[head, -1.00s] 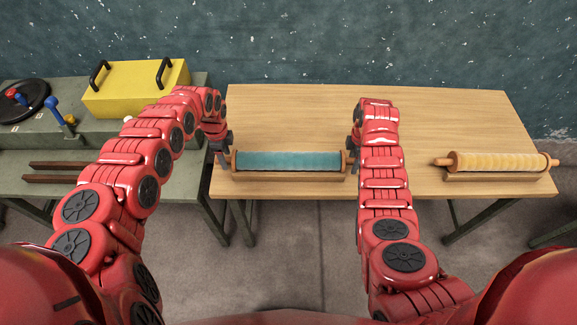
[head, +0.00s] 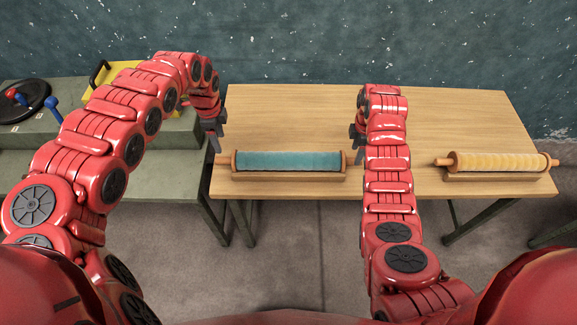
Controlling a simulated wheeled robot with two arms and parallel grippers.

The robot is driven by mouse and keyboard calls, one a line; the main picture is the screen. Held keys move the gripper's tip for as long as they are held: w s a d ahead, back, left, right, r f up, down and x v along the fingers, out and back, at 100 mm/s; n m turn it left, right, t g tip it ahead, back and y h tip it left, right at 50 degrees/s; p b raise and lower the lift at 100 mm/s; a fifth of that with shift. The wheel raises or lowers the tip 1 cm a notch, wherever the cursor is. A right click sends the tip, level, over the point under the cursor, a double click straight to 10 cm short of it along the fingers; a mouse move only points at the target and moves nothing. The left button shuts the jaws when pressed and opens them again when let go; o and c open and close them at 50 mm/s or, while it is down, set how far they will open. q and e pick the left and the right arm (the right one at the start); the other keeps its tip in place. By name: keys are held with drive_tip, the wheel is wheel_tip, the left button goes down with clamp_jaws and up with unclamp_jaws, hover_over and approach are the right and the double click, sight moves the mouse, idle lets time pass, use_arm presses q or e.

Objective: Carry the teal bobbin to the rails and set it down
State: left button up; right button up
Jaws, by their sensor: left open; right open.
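The teal bobbin (head: 288,161) lies level in a wooden cradle (head: 288,177) near the front edge of the wooden table. My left gripper (head: 215,146) is open above the bobbin's left end, apart from it. My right gripper (head: 357,150) is open by the bobbin's right end; my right arm partly covers it, so I cannot tell whether it touches. The rails on the lower green bench are not clearly visible now; my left arm covers most of that spot.
A yellow bobbin (head: 500,161) rests in its own cradle at the table's right. On the green bench at left are a yellow box (head: 112,80), a black wheel (head: 25,100) and a blue-handled lever (head: 53,107). The back of the wooden table (head: 290,110) is clear.

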wheel_tip(320, 180, up, 7)
drive_tip(key=shift+f, duration=0.15)
drive_tip(key=shift+s, duration=0.1)
idle(0.6)
